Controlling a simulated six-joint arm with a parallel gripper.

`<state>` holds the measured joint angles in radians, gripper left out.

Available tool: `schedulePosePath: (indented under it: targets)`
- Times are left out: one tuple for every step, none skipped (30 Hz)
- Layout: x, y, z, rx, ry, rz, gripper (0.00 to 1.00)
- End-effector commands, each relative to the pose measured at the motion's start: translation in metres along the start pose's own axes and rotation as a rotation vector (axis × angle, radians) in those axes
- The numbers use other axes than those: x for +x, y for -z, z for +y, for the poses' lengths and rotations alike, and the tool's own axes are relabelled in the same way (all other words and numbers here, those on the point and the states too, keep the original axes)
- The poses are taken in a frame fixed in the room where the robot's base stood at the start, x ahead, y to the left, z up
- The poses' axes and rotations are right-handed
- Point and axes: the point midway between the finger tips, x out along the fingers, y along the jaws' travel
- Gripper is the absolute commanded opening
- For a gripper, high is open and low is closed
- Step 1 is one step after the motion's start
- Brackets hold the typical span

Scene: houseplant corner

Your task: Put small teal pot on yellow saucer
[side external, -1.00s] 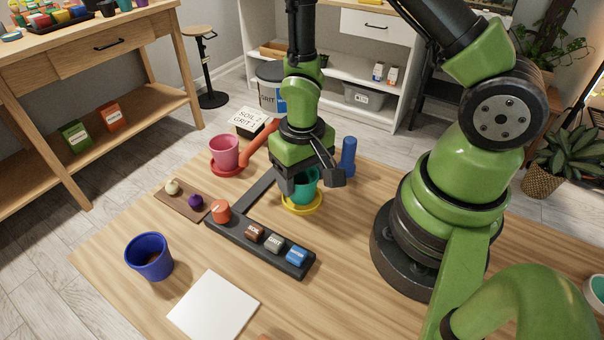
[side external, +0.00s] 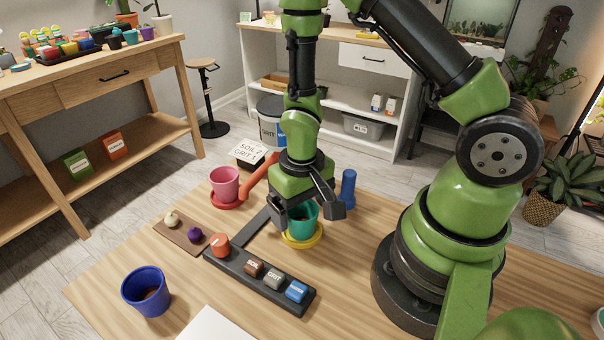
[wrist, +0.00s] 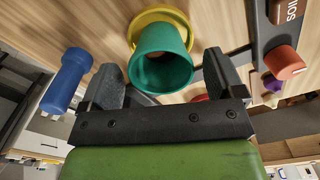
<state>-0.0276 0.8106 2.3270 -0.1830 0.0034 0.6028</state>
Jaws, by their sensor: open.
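The small teal pot (side external: 302,219) stands upright on the yellow saucer (side external: 301,240) near the middle of the table. In the wrist view the teal pot (wrist: 162,72) shows its open mouth, and part of the yellow saucer (wrist: 157,16) shows beyond it. My gripper (side external: 313,208) is open, just above and around the sides of the pot. In the wrist view my gripper's fingers (wrist: 162,78) are spread on both sides of the pot, with gaps between them and its wall.
A black rack (side external: 236,262) with labelled blocks lies close in front of the saucer. A blue cylinder (side external: 348,186) stands behind right. A blue pot (side external: 147,292) is front left.

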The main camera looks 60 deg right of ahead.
Motion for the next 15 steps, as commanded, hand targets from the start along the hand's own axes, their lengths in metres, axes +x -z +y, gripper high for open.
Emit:
schedulePosePath:
  targets:
    - [-0.007, 0.001, 0.0, 0.003, 0.0, 0.006, 0.88]
    - [-0.011, 0.001, 0.0, 0.003, -0.001, 0.006, 0.88]
    - [-0.017, 0.001, 0.0, 0.002, 0.0, 0.007, 0.88]
    - [-0.021, 0.001, 0.0, 0.004, 0.002, 0.006, 0.88]
    - [-0.026, 0.0, 0.0, 0.002, 0.005, 0.004, 0.88]
    - [-0.034, 0.001, -0.001, 0.001, 0.007, 0.006, 0.88]
    - [-0.04, 0.001, -0.001, 0.001, 0.007, 0.006, 0.88]
    - [-0.045, 0.001, -0.001, 0.0, 0.007, 0.006, 0.88]
    - [-0.053, 0.001, -0.001, 0.0, 0.008, 0.005, 0.88]
    - [-0.058, 0.0, -0.001, 0.0, 0.008, 0.006, 0.88]
    - [-0.064, 0.001, -0.001, 0.0, 0.008, 0.006, 0.88]
    - [-0.071, 0.001, -0.001, 0.0, 0.008, 0.006, 0.88]
    - [-0.076, 0.001, -0.001, 0.001, 0.008, 0.005, 0.88]
    - [-0.081, 0.001, -0.001, 0.0, 0.008, 0.005, 0.88]
    - [-0.087, 0.0, -0.001, -0.001, 0.007, 0.005, 0.88]
